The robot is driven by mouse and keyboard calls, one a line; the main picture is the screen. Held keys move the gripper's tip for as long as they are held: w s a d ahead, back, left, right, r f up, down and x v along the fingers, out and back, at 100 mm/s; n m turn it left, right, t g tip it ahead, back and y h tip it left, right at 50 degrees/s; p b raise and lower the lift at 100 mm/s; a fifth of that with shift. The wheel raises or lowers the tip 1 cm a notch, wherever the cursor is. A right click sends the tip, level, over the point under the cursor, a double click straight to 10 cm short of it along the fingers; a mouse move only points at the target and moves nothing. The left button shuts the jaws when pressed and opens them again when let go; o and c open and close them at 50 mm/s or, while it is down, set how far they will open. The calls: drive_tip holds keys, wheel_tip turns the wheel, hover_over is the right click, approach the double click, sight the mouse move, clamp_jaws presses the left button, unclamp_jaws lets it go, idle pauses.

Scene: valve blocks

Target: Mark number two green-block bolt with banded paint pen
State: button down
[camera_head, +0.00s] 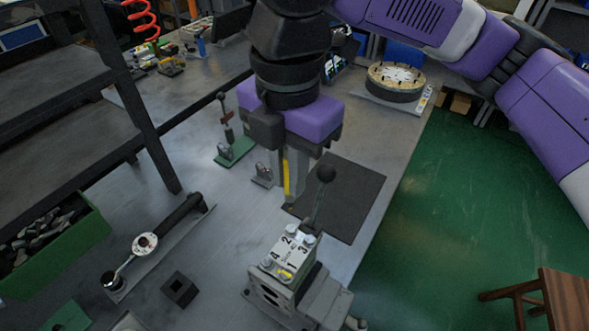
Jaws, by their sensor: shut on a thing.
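My gripper (288,200) points down above the bench and is shut on a yellow paint pen (286,178). The pen hangs upright between the fingers; any band on it is too small to make out. Its lower end is above and behind the valve block (285,258), apart from it. The block's pale top face carries printed numbers and bolts at its corners. The number two bolt (292,230) is at the far left corner of this face. The bolt by number one (286,275) shows yellow on it. The block looks grey-white, not green.
A small green-based fixture (236,151) stands behind.

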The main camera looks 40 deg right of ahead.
sight(290, 199)
drive_tip(key=shift+f+b, duration=1.45)
drive_tip(key=shift+f, duration=1.3)
drive_tip(key=shift+f, duration=0.25)
drive_tip(key=shift+r, duration=0.1)
wheel_tip(290, 199, up, 5)
drive_tip(key=p, duration=0.5)
